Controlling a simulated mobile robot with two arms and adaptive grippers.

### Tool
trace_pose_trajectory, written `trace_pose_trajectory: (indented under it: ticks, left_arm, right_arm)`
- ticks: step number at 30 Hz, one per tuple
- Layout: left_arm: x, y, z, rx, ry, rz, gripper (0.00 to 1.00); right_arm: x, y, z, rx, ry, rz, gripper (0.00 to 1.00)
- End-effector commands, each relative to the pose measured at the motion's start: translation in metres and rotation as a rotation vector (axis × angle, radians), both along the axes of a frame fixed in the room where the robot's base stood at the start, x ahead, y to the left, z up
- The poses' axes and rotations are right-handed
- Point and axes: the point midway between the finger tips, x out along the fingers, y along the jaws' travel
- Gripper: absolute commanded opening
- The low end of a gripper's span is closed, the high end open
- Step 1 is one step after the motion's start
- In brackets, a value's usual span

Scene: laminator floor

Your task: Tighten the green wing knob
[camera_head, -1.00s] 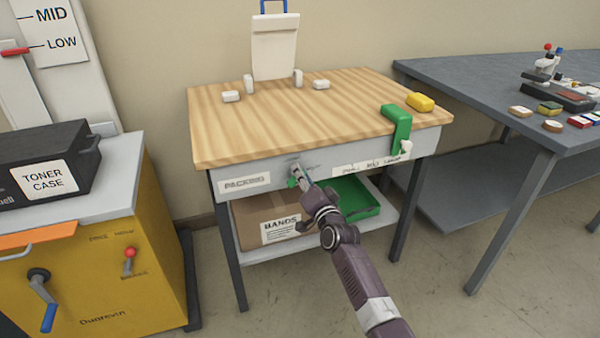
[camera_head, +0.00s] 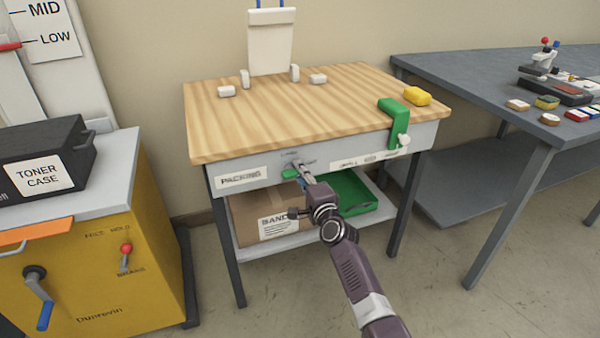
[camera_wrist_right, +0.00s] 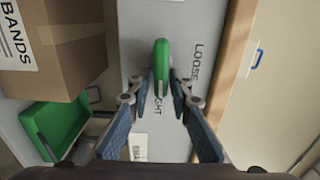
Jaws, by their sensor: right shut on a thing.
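The green wing knob (camera_head: 290,174) sits on the grey front apron of the wooden-topped packing table (camera_head: 290,110). In the head view it lies about level, partly hidden by my right gripper (camera_head: 300,172). In the right wrist view the knob (camera_wrist_right: 161,62) stands between the fingertips of my right gripper (camera_wrist_right: 162,88), which is shut on it. The word LOOSE (camera_wrist_right: 196,62) is printed beside the knob, and a partly hidden word ending in GHT (camera_wrist_right: 157,105) is near it. My left gripper is not in view.
Below the apron, a shelf holds a BANDS carton (camera_head: 262,212) and a green tray (camera_head: 350,194). A green clamp-like block (camera_head: 394,118) hangs over the table's right front edge. A yellow machine (camera_head: 95,265) stands left, a grey bench (camera_head: 470,90) right.

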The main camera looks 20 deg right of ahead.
Motion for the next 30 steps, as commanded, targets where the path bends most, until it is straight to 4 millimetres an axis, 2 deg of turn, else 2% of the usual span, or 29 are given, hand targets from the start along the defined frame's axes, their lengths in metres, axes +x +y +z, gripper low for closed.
trace_pose_trajectory:
  ticks: [1, 15, 16, 18, 30]
  left_arm:
    - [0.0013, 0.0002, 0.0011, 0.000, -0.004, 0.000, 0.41]
    - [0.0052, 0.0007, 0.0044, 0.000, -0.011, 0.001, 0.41]
    - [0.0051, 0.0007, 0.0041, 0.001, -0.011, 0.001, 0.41]
    - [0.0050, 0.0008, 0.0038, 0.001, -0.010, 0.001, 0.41]
    - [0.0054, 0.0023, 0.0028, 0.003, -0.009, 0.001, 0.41]
  right_arm:
    - [-0.0007, 0.0029, -0.0043, 0.009, 0.008, 0.006, 0.00]
    - [-0.0008, 0.0034, -0.0045, 0.021, 0.009, 0.006, 0.00]
    - [-0.0008, 0.0035, -0.0045, 0.021, 0.009, 0.006, 0.20]
    - [-0.0007, 0.0035, -0.0043, 0.020, 0.009, 0.006, 0.28]
    - [-0.0054, 0.0019, -0.0017, 0.021, 0.003, 0.003, 0.29]
